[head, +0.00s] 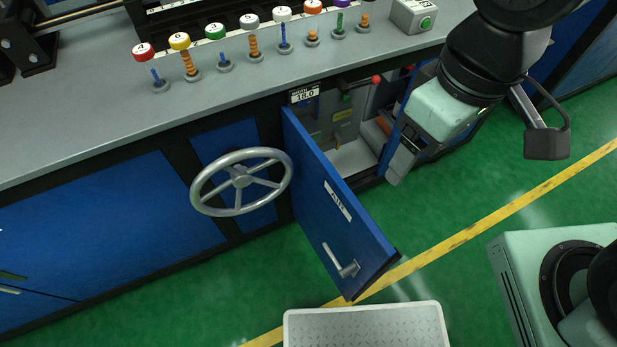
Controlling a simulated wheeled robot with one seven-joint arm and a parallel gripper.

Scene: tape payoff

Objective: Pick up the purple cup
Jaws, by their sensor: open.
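I cannot make out a purple cup for certain. A small purple cap (343,3) tops a thin green post at the top edge, in the row of coloured numbered caps on the grey bench; its upper part is cut off by the picture. My gripper (545,142) hangs at the upper right, in front of the cabinet's right side and over the green floor. It is open, and I see nothing held. It is well to the right of the purple cap and apart from it. Only part of its fingers shows clearly.
A blue cabinet door (335,215) stands swung out from the bench, with cluttered shelving behind it. A grey handwheel (240,181) sticks out left of it. A white-rimmed step (300,325) stands on the floor in front. A grey box with a green button (416,16) sits on the bench.

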